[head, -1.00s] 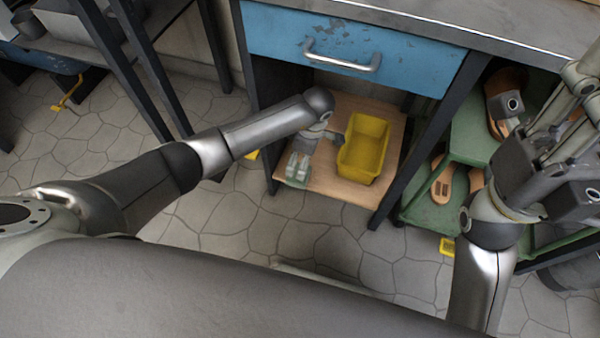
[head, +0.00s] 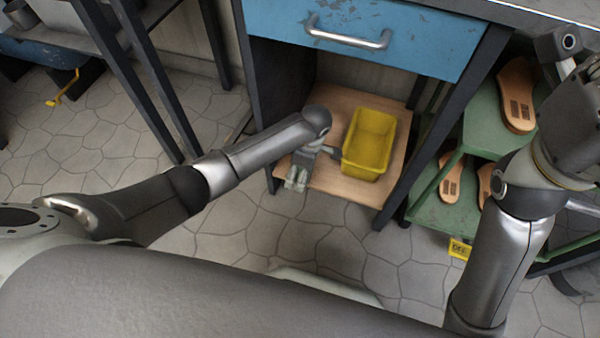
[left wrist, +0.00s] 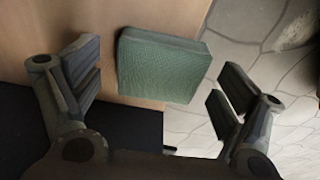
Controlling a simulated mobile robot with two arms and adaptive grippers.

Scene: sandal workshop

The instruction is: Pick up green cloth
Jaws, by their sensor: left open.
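The green cloth (left wrist: 158,68) is a folded, block-like piece in the left wrist view. It lies on the wooden lower shelf (left wrist: 120,15), close to its edge. My left gripper (head: 297,180) is open and empty at the shelf's front left. In the left wrist view its fingers stand apart on either side of the cloth, and I see no clear contact. In the head view the gripper and arm hide most or all of the cloth. My right arm's wrist and gripper body (head: 580,125) show at the right edge; its fingertips are not clearly visible.
A yellow bin (head: 367,150) stands on the shelf, right of my left gripper. A blue drawer (head: 400,45) is above, with dark table legs (head: 440,125) beside the opening. A green rack (head: 485,130) with sandals (head: 516,95) stands at the right. The tiled floor in front is clear.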

